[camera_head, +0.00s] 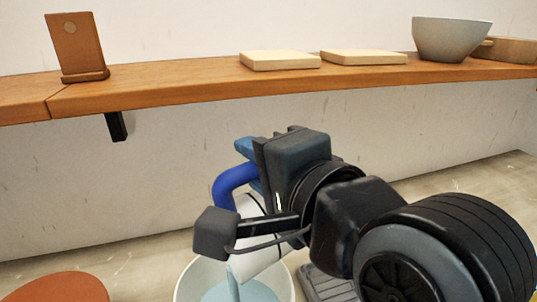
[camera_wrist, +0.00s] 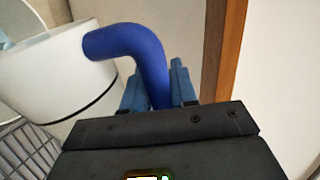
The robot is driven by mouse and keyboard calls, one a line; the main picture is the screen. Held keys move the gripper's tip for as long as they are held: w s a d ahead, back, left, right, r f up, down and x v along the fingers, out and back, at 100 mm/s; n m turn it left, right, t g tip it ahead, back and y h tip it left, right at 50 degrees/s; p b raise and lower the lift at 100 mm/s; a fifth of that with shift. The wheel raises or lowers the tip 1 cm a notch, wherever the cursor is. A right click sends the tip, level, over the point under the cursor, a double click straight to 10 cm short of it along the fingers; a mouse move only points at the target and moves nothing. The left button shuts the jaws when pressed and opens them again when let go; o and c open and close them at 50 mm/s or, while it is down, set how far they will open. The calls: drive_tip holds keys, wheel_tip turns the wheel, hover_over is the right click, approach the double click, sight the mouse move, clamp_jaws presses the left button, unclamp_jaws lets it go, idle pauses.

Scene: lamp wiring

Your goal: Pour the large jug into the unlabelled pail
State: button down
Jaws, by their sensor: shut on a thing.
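The jug (camera_head: 262,250) has a white body and a thick blue handle (camera_head: 229,186). It is tilted far over above a white pail (camera_head: 188,281), and a pale blue stream runs down from it. Pale blue liquid (camera_head: 245,291) stands in the pail. No label shows on the visible part of the pail. My gripper (camera_head: 250,163) is shut on the jug's blue handle. In the wrist view, my blue fingers (camera_wrist: 158,88) are on either side of the handle, with the white jug body (camera_wrist: 55,70) at left. My arm partly hides the jug in the head view.
A wooden shelf (camera_head: 180,95) runs above, bearing a brown stand (camera_head: 76,45), two pale boards (camera_head: 280,60) and a grey bowl (camera_head: 452,38). A reddish-brown round thing (camera_head: 60,287) is at lower left. A grey ribbed piece (camera_head: 326,285) lies right of the pail.

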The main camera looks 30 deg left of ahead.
drive_tip(key=shift+s+a+r+n+t+p, duration=0.2)
drive_tip(key=shift+s+a+n, duration=0.1)
drive_tip(key=shift+s+n, duration=0.25)
drive_tip(key=shift+s+a+r+n+t+p, duration=0.15)
drive_tip(key=shift+s+a+n, duration=0.15)
drive_tip(key=shift+s, duration=0.45)
drive_tip(key=shift+s+a+r+n+t+p, duration=0.1)
drive_tip(key=shift+s+a+r+n+p, duration=0.15)
drive_tip(key=shift+s+n, duration=0.3)
drive_tip(key=shift+s+a+f, duration=0.1)
idle(1.4)
